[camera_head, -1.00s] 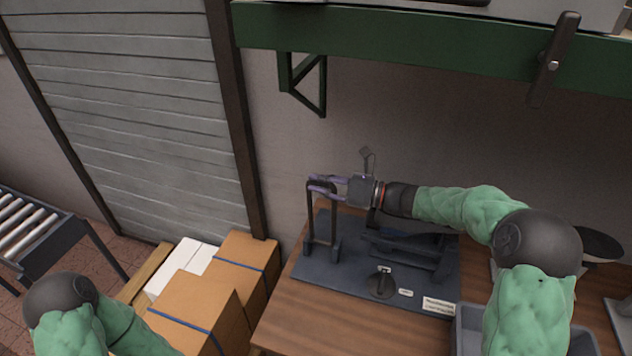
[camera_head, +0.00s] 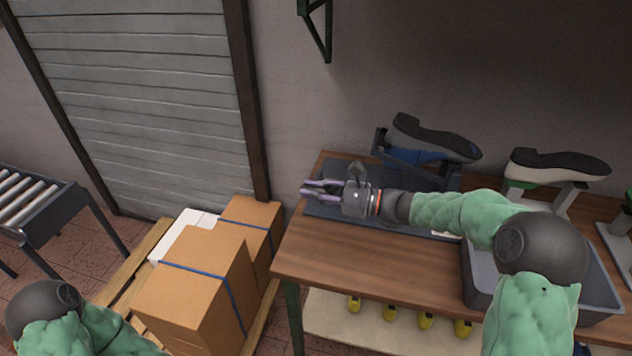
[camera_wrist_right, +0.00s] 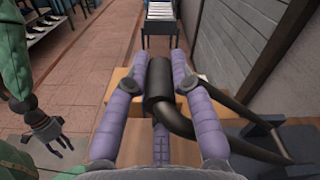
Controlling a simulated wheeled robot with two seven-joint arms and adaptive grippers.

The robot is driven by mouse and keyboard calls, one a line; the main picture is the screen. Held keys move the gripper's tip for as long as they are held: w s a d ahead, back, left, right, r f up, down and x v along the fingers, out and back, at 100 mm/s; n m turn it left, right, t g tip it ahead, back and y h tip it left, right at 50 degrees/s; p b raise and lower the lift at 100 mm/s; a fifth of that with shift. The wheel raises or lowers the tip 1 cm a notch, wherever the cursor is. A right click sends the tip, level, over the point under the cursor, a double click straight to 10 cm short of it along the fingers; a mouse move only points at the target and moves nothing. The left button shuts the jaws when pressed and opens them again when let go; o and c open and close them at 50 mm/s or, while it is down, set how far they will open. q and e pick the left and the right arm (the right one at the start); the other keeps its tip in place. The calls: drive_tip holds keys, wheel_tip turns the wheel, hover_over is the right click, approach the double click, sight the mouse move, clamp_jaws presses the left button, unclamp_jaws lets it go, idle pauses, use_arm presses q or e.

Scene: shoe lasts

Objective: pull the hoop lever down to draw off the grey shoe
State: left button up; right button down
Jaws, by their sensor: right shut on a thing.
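My right gripper (camera_head: 318,187) is low over the left end of the dark baseplate (camera_head: 332,208). In the right wrist view it (camera_wrist_right: 158,88) is shut on the dark round grip of the hoop lever (camera_wrist_right: 158,75), whose bent bar runs down to the right. In the head view the lever is mostly hidden by the gripper. A dark grey shoe (camera_head: 435,137) sits sole up on a blue last (camera_head: 412,157) behind my right forearm. Its lower part is hidden. My left gripper (camera_wrist_right: 52,132) is empty, with spread fingers, in the right wrist view.
Another sole-up shoe (camera_head: 562,164) stands on a support to the right. A grey bin (camera_head: 590,295) is at the table's right. Cartons (camera_head: 190,290) stand left of the wooden table (camera_head: 345,262). The table's front left is clear.

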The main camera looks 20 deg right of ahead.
drive_tip(key=shift+s+a+f+b, duration=0.25)
drive_tip(key=shift+s+a+f, duration=0.1)
drive_tip(key=shift+f, duration=0.45)
drive_tip(key=shift+s+a+f+b, duration=0.2)
drive_tip(key=shift+s+f, duration=0.2)
drive_tip(key=shift+f, duration=0.4)
drive_tip(key=shift+s+a+f+b, duration=0.25)
drive_tip(key=shift+s+a+f, duration=0.1)
drive_tip(key=shift+f, duration=0.45)
drive_tip(key=shift+f, duration=0.15)
drive_tip(key=c, duration=1.1)
unclamp_jaws()
drive_tip(key=shift+o, duration=0.2)
drive_tip(key=shift+d, duration=0.1)
drive_tip(key=v, duration=1.2)
